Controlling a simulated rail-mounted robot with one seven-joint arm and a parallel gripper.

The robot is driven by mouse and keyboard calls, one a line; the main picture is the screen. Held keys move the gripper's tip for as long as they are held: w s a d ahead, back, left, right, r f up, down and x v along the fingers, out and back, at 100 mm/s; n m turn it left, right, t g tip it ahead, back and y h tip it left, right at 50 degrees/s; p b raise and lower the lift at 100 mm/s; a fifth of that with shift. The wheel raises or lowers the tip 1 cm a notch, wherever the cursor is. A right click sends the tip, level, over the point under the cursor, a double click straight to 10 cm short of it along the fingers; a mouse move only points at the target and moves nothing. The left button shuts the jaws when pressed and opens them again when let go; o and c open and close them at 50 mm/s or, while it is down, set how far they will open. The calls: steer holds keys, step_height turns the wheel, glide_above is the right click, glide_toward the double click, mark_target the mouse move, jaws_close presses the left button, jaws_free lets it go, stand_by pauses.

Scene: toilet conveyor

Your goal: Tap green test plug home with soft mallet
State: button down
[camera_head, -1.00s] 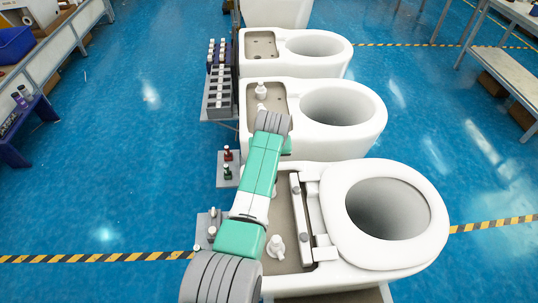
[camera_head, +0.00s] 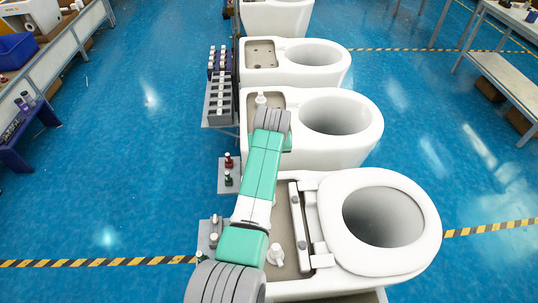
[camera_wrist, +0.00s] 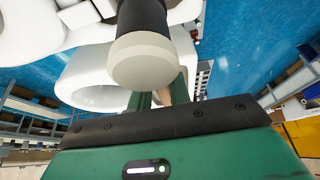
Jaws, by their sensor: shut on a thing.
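In the wrist view my gripper (camera_wrist: 163,98) is shut on the soft mallet, whose cream face (camera_wrist: 143,66) and black head (camera_wrist: 141,14) fill the top centre. A strip of tan handle (camera_wrist: 180,89) shows between the green fingers. In the head view my grey and green arm reaches over the nearest toilet towards the second one and hides the gripper and mallet. A small dark green piece (camera_head: 228,179), possibly the green test plug, stands on a grey side shelf beside a red one. I cannot see a green plug seated in a toilet.
White toilets stand in a row; the nearest (camera_head: 420,235) has a seat ring, the second (camera_head: 365,105) is bare. A grey rack (camera_head: 220,100) with compartments stands left of the row. White fittings (camera_head: 275,254) stand on the toilet decks. Blue floor is open on both sides.

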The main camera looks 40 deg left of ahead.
steer(key=shift+r, duration=0.15)
steer(key=shift+f+b, duration=0.75)
steer(key=shift+f, duration=0.65)
steer(key=shift+f, duration=0.15)
steer(key=shift+f, duration=0.15)
step_height(320, 180, down, 7)
steer(key=b, duration=0.6)
step_height(320, 180, up, 7)
steer(key=p, duration=0.6)
steer(key=shift+w+f, duration=0.1)
steer(key=shift+f, duration=0.2)
